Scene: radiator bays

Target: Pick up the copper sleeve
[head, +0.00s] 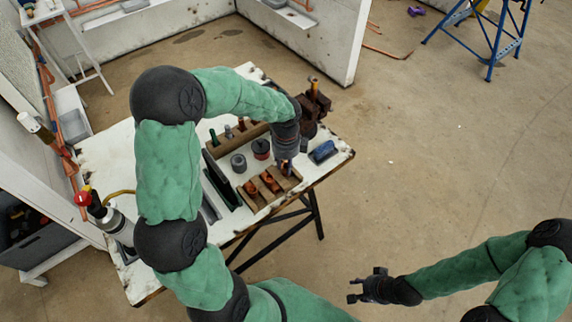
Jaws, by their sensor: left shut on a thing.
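A wooden rack (262,199) on the white worktable holds several copper-coloured fittings, including one on the left (251,188) and one in the middle (268,182). My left gripper (286,164) points down at the right end of this rack. It is shut on a small copper piece, which looks like the copper sleeve (285,166); the fingers hide much of it. I cannot tell if it still touches the rack. My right gripper (362,286) is open and empty over the floor, right of the table and well away from it.
On the worktable (105,155) stand a grey round tin (238,163), a red and dark tin (261,149), a blue block (323,152) and a dark vise (315,103). A gas bottle (115,222) stands at the left edge.

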